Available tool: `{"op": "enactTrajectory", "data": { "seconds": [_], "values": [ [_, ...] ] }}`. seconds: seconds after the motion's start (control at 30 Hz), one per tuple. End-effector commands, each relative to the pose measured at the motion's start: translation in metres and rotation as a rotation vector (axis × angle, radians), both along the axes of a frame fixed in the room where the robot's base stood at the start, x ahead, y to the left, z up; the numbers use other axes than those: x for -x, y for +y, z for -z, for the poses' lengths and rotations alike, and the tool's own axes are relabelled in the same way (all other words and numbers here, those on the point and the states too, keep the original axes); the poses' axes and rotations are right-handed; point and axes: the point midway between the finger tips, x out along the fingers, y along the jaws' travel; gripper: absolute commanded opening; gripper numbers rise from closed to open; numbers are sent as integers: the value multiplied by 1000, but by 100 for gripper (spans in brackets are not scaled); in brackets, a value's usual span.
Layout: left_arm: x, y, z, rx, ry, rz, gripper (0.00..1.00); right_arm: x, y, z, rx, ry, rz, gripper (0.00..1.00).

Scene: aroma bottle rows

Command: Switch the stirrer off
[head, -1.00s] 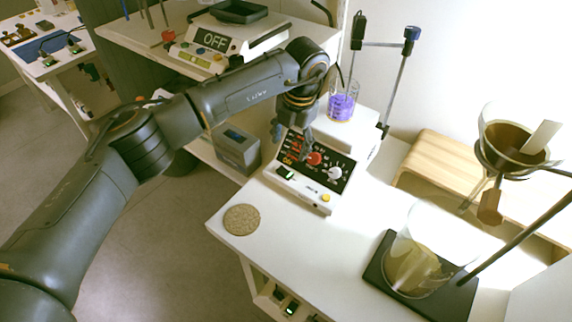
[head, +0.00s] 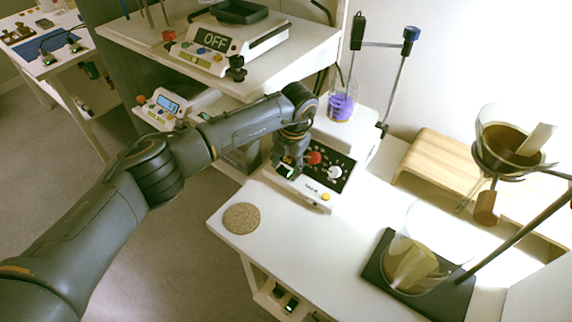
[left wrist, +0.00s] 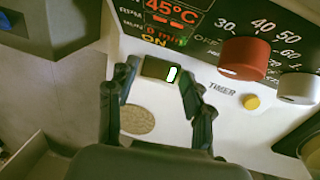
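The stirrer (head: 345,132) is a white unit with a black front panel, a red knob (left wrist: 243,58) and a white knob (left wrist: 299,88). Its display (left wrist: 170,14) shows 45°C in red, with "ON" in yellow below. My right gripper is not in view.
A beaker of purple liquid (head: 341,106) stands on the stirrer. A yellow button (left wrist: 251,102) is right of the switch. A cork mat (head: 241,219) lies at the bench's left. A glass beaker (head: 411,265) and funnel stand (head: 515,238) are at right. The front middle bench is clear.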

Motion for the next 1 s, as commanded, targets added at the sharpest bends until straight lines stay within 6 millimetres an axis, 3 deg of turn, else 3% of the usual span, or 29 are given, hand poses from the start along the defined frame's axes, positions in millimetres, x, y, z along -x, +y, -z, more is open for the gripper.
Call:
{"op": "enactTrajectory", "data": {
  "seconds": [0.03, 0.17, 0.47, 0.77, 0.8, 0.9, 1.0],
  "values": [
    [0, 0, 0, 0, 0, 0, 34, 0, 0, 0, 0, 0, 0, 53],
    [0, 0, 0, 0, 0, 0, 10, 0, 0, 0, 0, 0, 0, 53],
    [-2, 4, 2, 90, 62, -3, 10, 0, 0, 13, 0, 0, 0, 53],
    [-2, 3, 0, 103, 70, 0, 10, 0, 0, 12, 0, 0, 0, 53],
    [-2, 3, 0, 103, 70, 0, 45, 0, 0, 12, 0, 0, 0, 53],
    [-2, 3, 0, 104, 69, 0, 64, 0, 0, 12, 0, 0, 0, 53],
    [-2, 3, -1, 104, 69, 0, 64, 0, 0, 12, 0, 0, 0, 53]
  ]
}}
